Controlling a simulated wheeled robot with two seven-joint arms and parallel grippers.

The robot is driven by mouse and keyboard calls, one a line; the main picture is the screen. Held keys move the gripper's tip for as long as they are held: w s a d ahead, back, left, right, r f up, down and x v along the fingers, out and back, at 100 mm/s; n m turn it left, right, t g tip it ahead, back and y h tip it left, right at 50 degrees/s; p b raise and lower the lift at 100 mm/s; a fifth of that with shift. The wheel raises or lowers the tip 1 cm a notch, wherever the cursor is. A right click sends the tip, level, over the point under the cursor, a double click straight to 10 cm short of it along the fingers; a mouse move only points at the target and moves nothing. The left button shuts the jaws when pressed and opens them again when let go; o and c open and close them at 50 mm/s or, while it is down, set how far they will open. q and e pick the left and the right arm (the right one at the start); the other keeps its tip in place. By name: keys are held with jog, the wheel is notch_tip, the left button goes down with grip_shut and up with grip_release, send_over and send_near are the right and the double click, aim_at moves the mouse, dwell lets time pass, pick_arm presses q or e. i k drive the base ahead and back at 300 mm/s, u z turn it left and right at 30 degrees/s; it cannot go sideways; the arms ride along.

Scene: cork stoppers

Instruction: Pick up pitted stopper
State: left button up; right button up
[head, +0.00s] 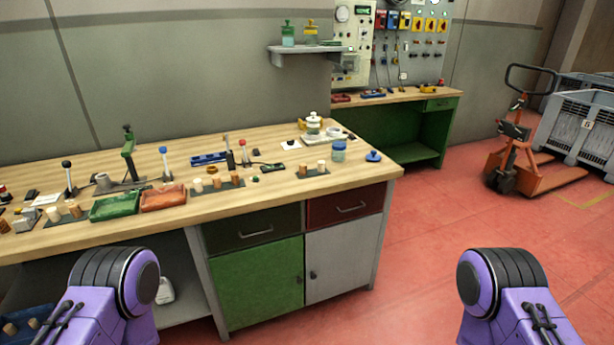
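Several small cork stoppers stand on the wooden workbench (300,205). Some, such as a stopper (236,180), are on a dark mat in the middle. A pair with a tan stopper (303,170) is on a dark mat (313,174) to the right. Others, such as a stopper (74,210), stand at the left. They are too small for me to tell which is pitted. Only purple links of my two arms show at the bottom left and bottom right. Neither gripper is in view.
A green tray (103,218) and an orange-brown tray (170,207) lie near the front edge. A blue jar (339,156), lever tools and a white-lidded pot (313,124) stand behind. A pallet truck (515,150) is at right.

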aim_at(302, 166)
jog(key=z, duration=0.75)
jog(key=i, duration=1.45)
jog(key=u, duration=0.3)
